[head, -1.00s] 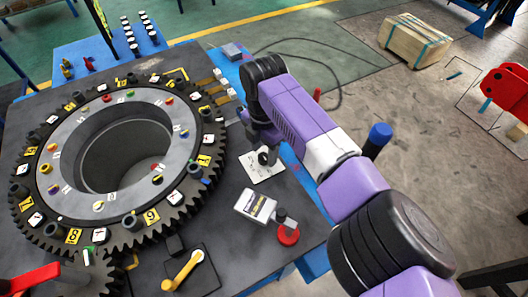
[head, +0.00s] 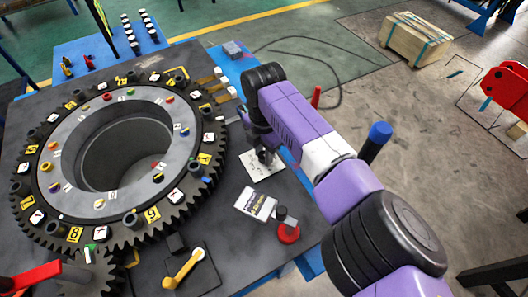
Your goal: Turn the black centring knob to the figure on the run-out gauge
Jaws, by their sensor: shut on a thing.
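The black centring knob (head: 265,158) stands on a white marked plate (head: 260,171) on the dark table, right of the big gear ring. My gripper (head: 264,153) points down over the plate and is shut on the knob, which it largely hides. The run-out gauge (head: 256,204) is a light box with a dark display, lying nearer the front. Its figure is too small to read. The plate's marks and the knob's pointer cannot be made out.
The toothed gear ring (head: 45,215) with numbered yellow tags fills the left of the table. A red-based black post (head: 288,234) stands by the gauge. A yellow crank handle (head: 183,270) is at the front. A blue-topped post (head: 376,140) appears beside my arm.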

